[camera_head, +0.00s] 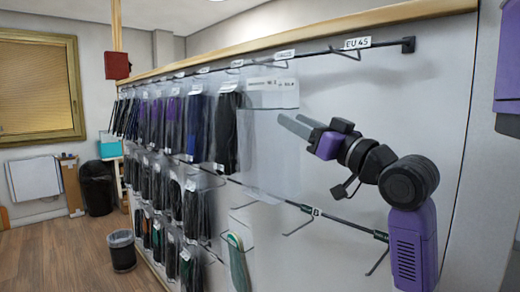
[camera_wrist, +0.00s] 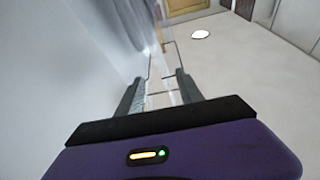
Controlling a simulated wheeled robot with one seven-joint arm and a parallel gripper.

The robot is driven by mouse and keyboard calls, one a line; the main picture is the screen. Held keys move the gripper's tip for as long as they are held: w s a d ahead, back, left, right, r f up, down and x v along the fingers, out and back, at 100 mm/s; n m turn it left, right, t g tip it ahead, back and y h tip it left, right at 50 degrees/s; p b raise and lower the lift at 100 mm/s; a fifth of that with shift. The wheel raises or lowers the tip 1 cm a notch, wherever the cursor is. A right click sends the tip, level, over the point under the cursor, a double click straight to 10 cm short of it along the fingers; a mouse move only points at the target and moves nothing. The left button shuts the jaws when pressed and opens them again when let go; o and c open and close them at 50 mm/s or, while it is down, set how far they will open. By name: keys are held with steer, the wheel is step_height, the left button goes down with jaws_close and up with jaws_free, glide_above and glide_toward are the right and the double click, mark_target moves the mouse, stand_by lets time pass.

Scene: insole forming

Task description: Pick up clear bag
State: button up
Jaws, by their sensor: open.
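A clear bag (camera_head: 265,155) with a pale printed header hangs from a hook on the wall rack, right of the dark packs. My gripper (camera_head: 288,122) reaches in from the right, its grey fingers level with the upper part of the bag, near its right edge. In the wrist view, the two fingers of my gripper (camera_wrist: 160,90) stand apart. A see-through sheet with thin outlines, seemingly the clear bag (camera_wrist: 163,70), shows between them. I cannot tell whether either finger touches it.
Packs of dark and purple insoles (camera_head: 197,125) hang in rows to the left. A lower rail (camera_head: 335,218) and empty hooks run beneath my arm. An empty hook by the EU 45 label (camera_head: 357,43) is above it. Floor (camera_head: 60,250) is free at left.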

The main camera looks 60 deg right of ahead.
mark_target(258, 131)
steer(key=n+g+y, duration=0.1)
steer(key=a+f+n+g, duration=0.1)
steer(key=g, duration=0.1)
steer(key=shift+s+a+y, duration=0.15)
steer(key=shift+s+y, duration=0.05)
steer(key=shift+y, duration=0.2)
steer(key=shift+w, duration=0.25)
steer(key=p+x, duration=0.2)
steer(key=x, duration=0.9)
steer(key=shift+w+f, duration=0.25)
steer(key=shift+f, duration=0.05)
jaws_close()
